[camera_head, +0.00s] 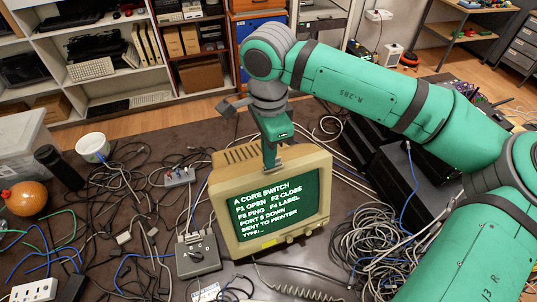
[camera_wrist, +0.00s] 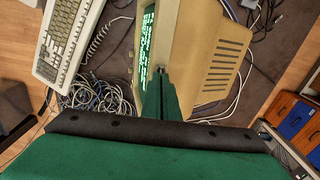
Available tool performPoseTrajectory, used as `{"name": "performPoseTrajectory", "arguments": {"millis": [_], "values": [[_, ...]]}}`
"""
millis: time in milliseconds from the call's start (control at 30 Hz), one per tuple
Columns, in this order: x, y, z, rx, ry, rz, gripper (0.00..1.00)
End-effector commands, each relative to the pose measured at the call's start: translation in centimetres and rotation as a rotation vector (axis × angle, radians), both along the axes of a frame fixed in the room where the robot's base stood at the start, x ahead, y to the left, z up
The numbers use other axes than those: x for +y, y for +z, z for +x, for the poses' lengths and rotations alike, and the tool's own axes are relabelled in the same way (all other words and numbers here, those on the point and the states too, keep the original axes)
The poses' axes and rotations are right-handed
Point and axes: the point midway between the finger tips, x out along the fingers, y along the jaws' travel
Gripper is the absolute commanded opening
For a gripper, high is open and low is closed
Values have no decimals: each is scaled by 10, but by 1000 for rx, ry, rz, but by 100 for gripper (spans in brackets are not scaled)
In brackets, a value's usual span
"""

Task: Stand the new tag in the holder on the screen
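The screen is a beige monitor (camera_head: 325,166) with green text, standing on the dark table. In the wrist view the monitor (camera_wrist: 190,40) is seen from above. My gripper (camera_head: 271,164) points down at the top front edge of the monitor. In the wrist view its fingertips (camera_wrist: 160,72) come together close to the monitor's top edge. A small greyish bit shows at the tips, too small to tell whether it is the new tag or part of the holder. Neither tag nor holder can be made out clearly.
A grey switch box (camera_head: 198,256) stands left of the monitor, with a small socket box (camera_head: 179,177) behind it. Loose cables cover much of the table. A keyboard (camera_wrist: 68,38) lies before the monitor.

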Motion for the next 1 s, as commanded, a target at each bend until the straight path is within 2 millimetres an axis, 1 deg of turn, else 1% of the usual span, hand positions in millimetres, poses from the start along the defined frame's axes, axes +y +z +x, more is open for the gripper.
{"name": "performPoseTrajectory", "arguments": {"millis": [133,200,233,500,600,667,767,1000], "values": [[0,0,0,-1,0,0,0],[0,0,0,-1,0,0,17],[0,0,0,-1,0,0,22],[0,0,0,-1,0,0,22],[0,4,0,-1,0,-1,22],[0,10,0,-3,-1,-1,22],[0,25,0,-4,0,0,22],[0,70,1,-4,-2,0,22]]}}
